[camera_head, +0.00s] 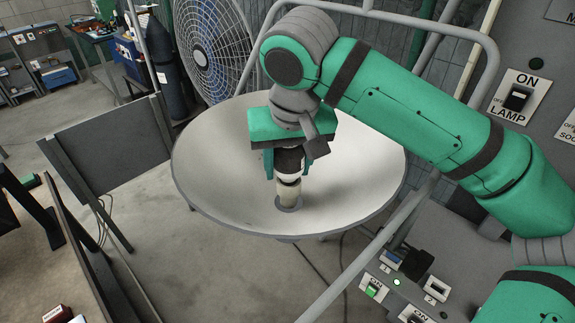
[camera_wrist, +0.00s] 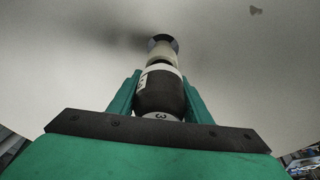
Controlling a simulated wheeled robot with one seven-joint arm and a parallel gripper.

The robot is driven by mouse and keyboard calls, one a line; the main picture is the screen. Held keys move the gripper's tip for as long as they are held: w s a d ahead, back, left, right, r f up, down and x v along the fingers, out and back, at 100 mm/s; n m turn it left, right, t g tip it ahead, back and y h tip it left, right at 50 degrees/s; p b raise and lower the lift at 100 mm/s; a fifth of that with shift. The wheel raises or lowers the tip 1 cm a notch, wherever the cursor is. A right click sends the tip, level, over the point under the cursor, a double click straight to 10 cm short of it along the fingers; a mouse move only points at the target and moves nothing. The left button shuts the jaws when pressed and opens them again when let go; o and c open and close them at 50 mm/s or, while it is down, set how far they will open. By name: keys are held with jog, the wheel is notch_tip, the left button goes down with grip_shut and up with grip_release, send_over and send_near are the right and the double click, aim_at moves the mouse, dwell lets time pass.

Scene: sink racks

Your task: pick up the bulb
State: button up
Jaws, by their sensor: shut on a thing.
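The bulb (camera_head: 289,160) is dark with a pale band at its lower end. It is upright over the middle of a wide white dish (camera_head: 220,185). Below it is a cream socket post (camera_head: 287,194) with a grey round base. My gripper (camera_head: 289,165) points down and is shut on the bulb. I cannot tell whether the bulb still touches the post. My gripper partly hides the bulb's top.
A large fan (camera_head: 212,45) stands behind the dish. A grey panel (camera_head: 100,150) is at the left. A grey tube frame (camera_head: 480,62) and a switch panel with a lamp switch (camera_head: 516,98) are at the right. The dish around the post is clear.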

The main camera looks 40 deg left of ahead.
notch_tip(320, 180, up, 25)
dwell(2.2)
dwell(0.7)
